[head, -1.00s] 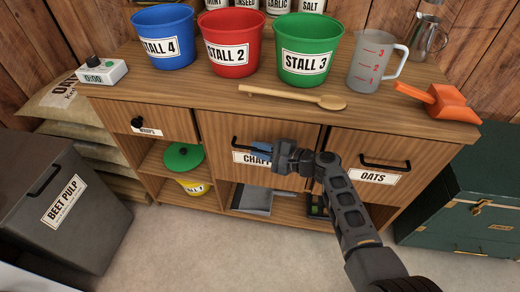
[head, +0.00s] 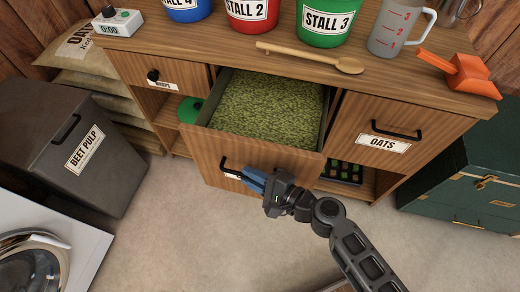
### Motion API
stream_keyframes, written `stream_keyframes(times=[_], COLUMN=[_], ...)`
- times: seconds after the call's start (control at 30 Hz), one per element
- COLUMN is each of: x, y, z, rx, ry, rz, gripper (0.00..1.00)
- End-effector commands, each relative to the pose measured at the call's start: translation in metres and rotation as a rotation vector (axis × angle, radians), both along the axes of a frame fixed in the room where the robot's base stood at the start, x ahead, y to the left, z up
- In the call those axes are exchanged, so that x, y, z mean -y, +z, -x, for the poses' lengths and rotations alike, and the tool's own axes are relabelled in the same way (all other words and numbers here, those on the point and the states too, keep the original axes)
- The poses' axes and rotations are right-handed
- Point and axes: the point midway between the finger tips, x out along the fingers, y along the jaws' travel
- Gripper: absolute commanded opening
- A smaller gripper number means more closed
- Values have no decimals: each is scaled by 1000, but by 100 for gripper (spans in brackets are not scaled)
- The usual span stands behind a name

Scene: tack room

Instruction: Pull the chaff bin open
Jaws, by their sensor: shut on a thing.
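The chaff bin (head: 215,146) is a wooden drawer in the middle of the cabinet. It stands well out from the cabinet front, and the green-brown chaff (head: 268,105) inside shows from above. My gripper (head: 250,180) is at the bin's front, with its blue fingers shut on the dark bar handle (head: 228,165). The fingers and wrist hide the right part of the handle and most of the white label below it.
The closed oats bin (head: 360,125) is to the right. Buckets, a wooden spoon (head: 310,56), a jug and an orange scoop (head: 462,75) stand or lie on the top. The beet pulp bin (head: 70,140) is at left; a green chest (head: 470,180) is at right. Floor in front is clear.

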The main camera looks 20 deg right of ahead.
Motion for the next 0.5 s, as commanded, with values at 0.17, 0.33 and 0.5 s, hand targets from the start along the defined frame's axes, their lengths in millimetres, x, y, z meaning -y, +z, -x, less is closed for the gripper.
stream_keyframes(times=[0.17, 0.33, 0.5], x=[-19, -27, -30], y=[-3, -2, -2], z=[27, 38, 41], rx=[-3, -3, -2], ry=[1, 1, 0], rz=[0, 1, 1], gripper=[0, 0, 0])
